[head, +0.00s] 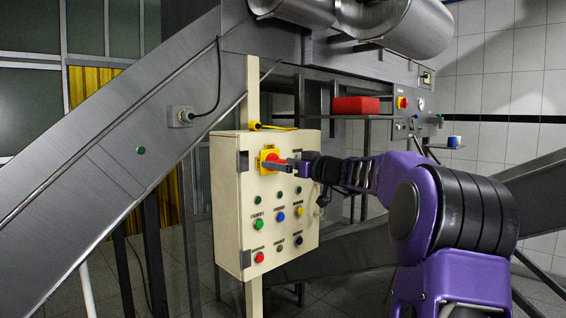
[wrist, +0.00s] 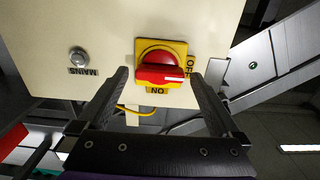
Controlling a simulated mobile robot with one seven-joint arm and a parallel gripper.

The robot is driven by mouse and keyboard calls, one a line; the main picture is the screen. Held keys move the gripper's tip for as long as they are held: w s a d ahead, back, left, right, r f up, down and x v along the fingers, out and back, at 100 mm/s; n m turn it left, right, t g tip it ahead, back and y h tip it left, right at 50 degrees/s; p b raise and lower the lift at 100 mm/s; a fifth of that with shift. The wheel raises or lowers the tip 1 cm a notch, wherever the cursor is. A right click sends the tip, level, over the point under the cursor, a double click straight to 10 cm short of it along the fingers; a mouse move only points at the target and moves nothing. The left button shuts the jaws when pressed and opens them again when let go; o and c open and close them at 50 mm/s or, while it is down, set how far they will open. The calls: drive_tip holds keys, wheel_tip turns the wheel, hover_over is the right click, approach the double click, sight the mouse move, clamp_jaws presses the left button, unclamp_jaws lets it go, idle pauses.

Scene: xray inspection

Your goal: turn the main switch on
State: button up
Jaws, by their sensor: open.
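The main switch is a red rotary knob on a yellow plate, on the front of a cream control box (head: 232,200). It shows in the head view (head: 268,154) and in the wrist view (wrist: 158,66). In the wrist view its handle lies crosswise, and its white mark is on the right, toward the word OFF. The word ON is at the plate's lower edge. My gripper (head: 276,165) is open in front of the switch. In the wrist view its fingers (wrist: 160,78) are on either side of the knob. I cannot tell whether they touch it.
A MAINS lamp (wrist: 78,57) is beside the switch. Several coloured buttons, including a green one (head: 258,224), sit lower on the box. A yellow cable (head: 272,127) lies on its top. A sloping metal conveyor (head: 110,150) passes at the left. A red box (head: 356,106) stands on a shelf behind.

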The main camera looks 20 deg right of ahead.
drive_tip(key=c, duration=1.2)
drive_tip(key=shift+c, duration=0.2)
drive_tip(key=shift+f+b, duration=0.15)
drive_tip(key=shift+b, duration=0.2)
drive_tip(key=shift+d+m+b, duration=0.1)
drive_tip(key=shift+m+b, duration=2.35)
drive_tip(key=shift+m, duration=6.55)
